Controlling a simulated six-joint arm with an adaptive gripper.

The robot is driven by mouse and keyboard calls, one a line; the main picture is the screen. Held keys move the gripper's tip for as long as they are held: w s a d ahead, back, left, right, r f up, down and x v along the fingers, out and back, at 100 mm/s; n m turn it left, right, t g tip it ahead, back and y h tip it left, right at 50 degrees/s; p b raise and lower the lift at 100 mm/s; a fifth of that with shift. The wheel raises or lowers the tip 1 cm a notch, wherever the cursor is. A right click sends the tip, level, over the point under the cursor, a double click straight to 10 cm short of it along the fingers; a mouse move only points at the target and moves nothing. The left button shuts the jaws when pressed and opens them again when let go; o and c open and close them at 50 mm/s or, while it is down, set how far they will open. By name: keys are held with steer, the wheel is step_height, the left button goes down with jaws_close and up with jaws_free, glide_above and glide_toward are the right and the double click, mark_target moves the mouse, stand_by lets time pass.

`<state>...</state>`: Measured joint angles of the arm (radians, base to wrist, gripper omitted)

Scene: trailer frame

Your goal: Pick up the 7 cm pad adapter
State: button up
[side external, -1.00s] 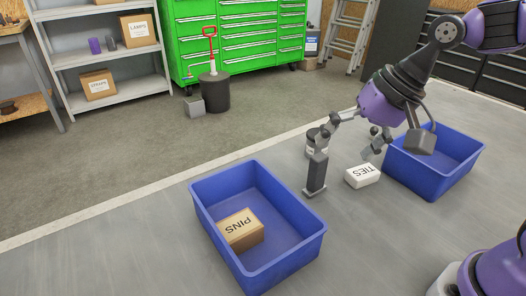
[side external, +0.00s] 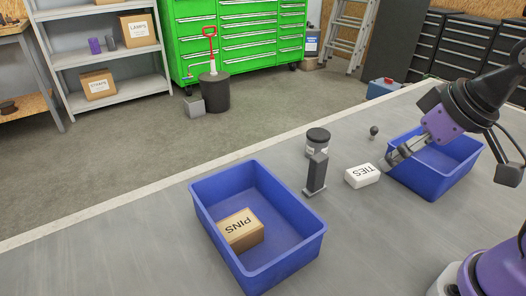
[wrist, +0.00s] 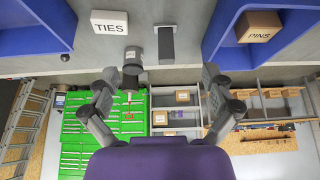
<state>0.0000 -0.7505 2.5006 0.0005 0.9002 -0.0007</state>
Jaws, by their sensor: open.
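The pad adapter appears to be the dark grey upright post on a small flat foot (side external: 315,175), standing on the grey bench right of the left blue bin. In the wrist view the dark post (wrist: 166,44) shows at top centre. No label on it can be read. My gripper (side external: 387,162) is in the air near the right blue bin, beyond the right end of the TIES box and well apart from the post. In the wrist view my gripper (wrist: 160,76) is open, with nothing between its fingers.
A black-lidded jar (side external: 317,136) stands close behind the post. The white TIES box (side external: 362,177) lies to its right. The left blue bin (side external: 225,176) holds a PINS box (side external: 240,230). A small dark knob (side external: 374,131) stands near the right blue bin (side external: 447,190).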

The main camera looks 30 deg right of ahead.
steer(key=shift+o, duration=0.3)
stand_by(0.4)
steer(key=t, duration=0.5)
glide_toward(322, 135)
steer(key=f, duration=0.1)
steer(key=x, duration=0.5)
steer(key=shift+w+d, duration=0.15)
steer(key=x, duration=0.5)
steer(key=shift+w+a, duration=0.2)
steer(key=shift+w, duration=0.3)
steer(key=shift+r, duration=0.1)
steer(key=c, duration=1.4)
